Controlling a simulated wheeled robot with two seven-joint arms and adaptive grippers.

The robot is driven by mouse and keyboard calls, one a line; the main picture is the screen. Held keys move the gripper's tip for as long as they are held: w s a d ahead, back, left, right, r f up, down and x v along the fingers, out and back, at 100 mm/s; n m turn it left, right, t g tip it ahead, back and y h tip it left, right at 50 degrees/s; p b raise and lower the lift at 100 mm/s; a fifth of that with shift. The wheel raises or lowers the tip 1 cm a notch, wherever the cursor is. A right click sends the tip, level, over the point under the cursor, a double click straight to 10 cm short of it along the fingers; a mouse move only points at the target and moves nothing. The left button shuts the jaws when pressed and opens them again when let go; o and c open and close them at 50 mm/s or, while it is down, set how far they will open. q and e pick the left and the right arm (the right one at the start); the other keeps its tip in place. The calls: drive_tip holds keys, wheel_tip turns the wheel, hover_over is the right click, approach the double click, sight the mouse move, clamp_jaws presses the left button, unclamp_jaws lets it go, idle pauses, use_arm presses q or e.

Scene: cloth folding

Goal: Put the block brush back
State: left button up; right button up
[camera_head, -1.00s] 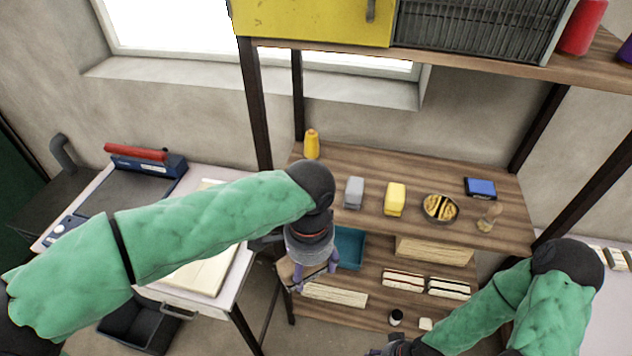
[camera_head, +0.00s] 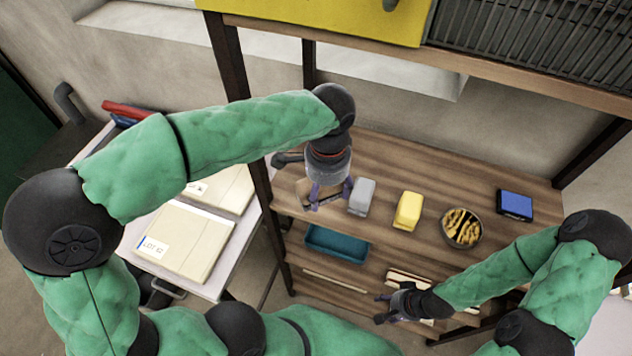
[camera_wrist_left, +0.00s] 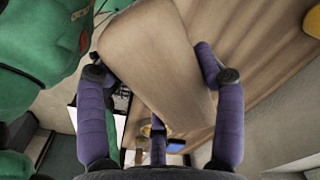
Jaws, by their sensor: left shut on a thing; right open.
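My left gripper (camera_head: 325,190) is shut on the block brush (camera_head: 304,190), a brown block with rounded corners. In the left wrist view the brush (camera_wrist_left: 158,55) sits tilted between the purple fingers, and its far side is hidden. In the head view the brush is at the left end of the wooden shelf (camera_head: 385,160), left of a grey block (camera_head: 362,197). I cannot tell whether it touches the shelf. My right gripper (camera_head: 384,308) is open and empty, in front of the lower shelf.
On the shelf stand a yellow block (camera_head: 407,211), a round bowl with yellow-and-dark contents (camera_head: 461,228) and a blue box (camera_head: 515,205). A teal tray (camera_head: 337,244) is below. A dark post (camera_head: 262,185) rises at the left. The shelf's back strip is clear.

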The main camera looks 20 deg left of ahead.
use_arm(q)
drive_tip(key=w+a+f, duration=0.1)
drive_tip(key=w+f, duration=0.1)
drive_tip(key=w+a+f, duration=0.2)
drive_tip(key=w+a+f+b, duration=0.1)
drive_tip(key=w+a+f, duration=0.1)
drive_tip(key=f, duration=0.1)
drive_tip(key=shift+w+a, duration=0.1)
drive_tip(key=shift+w, duration=0.15)
drive_tip(key=shift+w+a+f, duration=0.15)
drive_tip(key=shift+f, duration=0.15)
drive_tip(key=shift+f+b, duration=0.45)
drive_tip(key=shift+f, duration=1.15)
drive_tip(key=shift+f, duration=0.1)
drive_tip(key=o, duration=1)
wheel_tip(320, 180, up, 12)
drive_tip(key=shift+r+p, duration=0.15)
drive_tip(key=shift+p, duration=0.9)
